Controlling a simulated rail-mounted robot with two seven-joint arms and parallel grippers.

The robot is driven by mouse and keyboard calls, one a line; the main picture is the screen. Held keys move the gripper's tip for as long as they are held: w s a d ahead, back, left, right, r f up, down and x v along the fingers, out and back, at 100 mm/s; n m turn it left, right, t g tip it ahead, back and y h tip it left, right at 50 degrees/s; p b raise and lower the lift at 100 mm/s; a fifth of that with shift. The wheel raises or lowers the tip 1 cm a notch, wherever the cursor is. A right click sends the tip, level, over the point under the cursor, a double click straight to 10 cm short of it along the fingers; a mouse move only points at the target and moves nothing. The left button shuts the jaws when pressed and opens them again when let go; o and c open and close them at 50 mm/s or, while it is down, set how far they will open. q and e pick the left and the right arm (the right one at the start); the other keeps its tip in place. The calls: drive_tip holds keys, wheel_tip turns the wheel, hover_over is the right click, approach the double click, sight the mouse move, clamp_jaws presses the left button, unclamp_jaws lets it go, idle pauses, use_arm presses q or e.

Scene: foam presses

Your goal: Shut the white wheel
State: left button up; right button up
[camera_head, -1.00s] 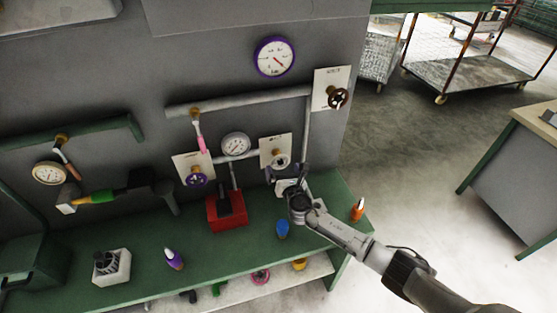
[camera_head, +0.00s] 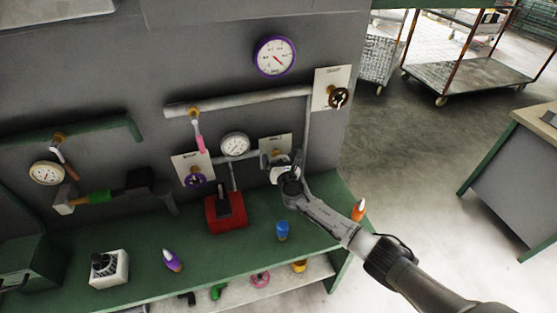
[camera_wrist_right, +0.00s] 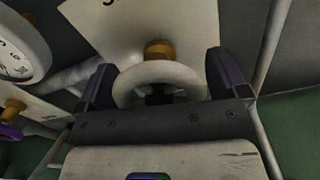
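The white wheel (camera_wrist_right: 160,74) is a round handwheel on a brass stem, in front of a white plate (camera_wrist_right: 150,25). In the wrist view it lies between the two dark fingers of my right gripper (camera_wrist_right: 162,80). The fingers are spread, one on each side of the rim; whether they touch it is hard to tell. In the head view my right gripper (camera_head: 276,160) is at the wall plate and hides most of the wheel. My left gripper is not in view.
A white gauge (camera_head: 235,145) and a purple wheel (camera_head: 195,180) are left of my gripper. A dark wheel (camera_head: 339,97) is above right.

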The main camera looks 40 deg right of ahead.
drive_tip(key=c, duration=0.7)
drive_tip(key=shift+c, duration=0.2)
drive_tip(key=shift+a+r+m+b, duration=0.1)
drive_tip(key=shift+m+b, duration=1.65)
drive_tip(key=shift+m, duration=2.75)
drive_tip(key=shift+r+m+b, duration=0.1)
drive_tip(key=shift+m+b, duration=1.6)
drive_tip(key=shift+m, duration=2.8)
drive_tip(key=o, duration=0.9)
